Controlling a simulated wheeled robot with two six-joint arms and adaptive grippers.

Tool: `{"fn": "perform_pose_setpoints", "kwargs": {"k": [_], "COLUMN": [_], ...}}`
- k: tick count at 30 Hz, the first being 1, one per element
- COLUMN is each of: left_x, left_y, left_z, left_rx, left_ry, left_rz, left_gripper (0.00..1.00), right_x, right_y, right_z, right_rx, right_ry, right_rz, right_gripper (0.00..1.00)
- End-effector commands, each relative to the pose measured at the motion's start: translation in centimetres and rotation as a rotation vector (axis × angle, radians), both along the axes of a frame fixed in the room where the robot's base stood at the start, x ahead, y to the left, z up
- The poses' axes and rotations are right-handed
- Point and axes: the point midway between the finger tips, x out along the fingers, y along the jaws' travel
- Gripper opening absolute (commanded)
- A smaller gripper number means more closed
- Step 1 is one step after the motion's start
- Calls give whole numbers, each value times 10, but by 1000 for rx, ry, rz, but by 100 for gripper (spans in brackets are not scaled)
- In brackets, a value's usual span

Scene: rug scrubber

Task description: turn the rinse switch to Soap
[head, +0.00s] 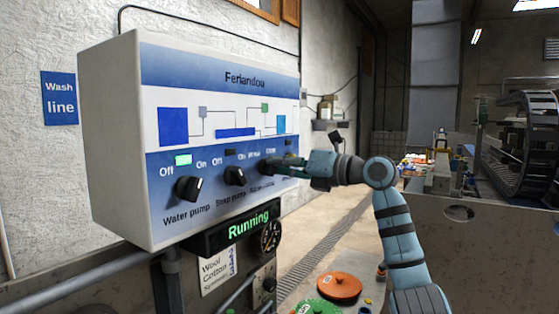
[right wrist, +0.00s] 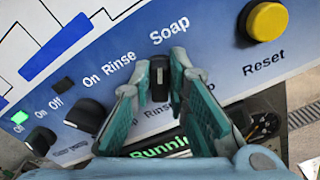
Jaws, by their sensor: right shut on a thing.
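The control panel (head: 210,138) is a white and blue box on the left in the head view. The rinse switch (right wrist: 160,82) is a black knob low on the panel, below the Rinse label (right wrist: 118,68) and the Soap label (right wrist: 170,31). My right gripper (right wrist: 160,88) is shut on the rinse switch, one finger on each side. The switch stands roughly upright in the right wrist picture; its exact pointing is hard to tell between the fingers. My left gripper is out of view.
The water pump knob (head: 188,189) and soap pump knob (head: 234,176) sit left of the rinse switch. A yellow Reset button (right wrist: 267,21) is to its right. A green Running display (head: 247,224) is below the panel.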

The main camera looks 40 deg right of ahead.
Motion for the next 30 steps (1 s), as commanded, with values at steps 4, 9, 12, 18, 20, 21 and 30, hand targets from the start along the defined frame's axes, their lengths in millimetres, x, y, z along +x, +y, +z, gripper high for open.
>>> {"fn": "perform_pose_setpoints", "kwargs": {"k": [4,9,12,18,20,21,30], "left_x": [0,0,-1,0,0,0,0], "left_y": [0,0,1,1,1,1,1], "left_z": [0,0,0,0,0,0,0], "left_rx": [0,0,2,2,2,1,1], "left_ry": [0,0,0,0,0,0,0], "left_rz": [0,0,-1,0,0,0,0], "left_gripper": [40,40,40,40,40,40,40], "right_x": [0,0,0,-25,-39,-48,-72], "right_y": [0,0,0,-9,-15,-16,-21], "right_z": [1,1,0,-1,-2,-1,0], "right_rx": [1,0,0,-7,-6,-7,-1], "right_ry": [-3,-2,-2,1,2,3,0], "right_rz": [-1,0,0,-6,-10,-9,0], "right_gripper": [35,35,35,35,35,35,35]}}
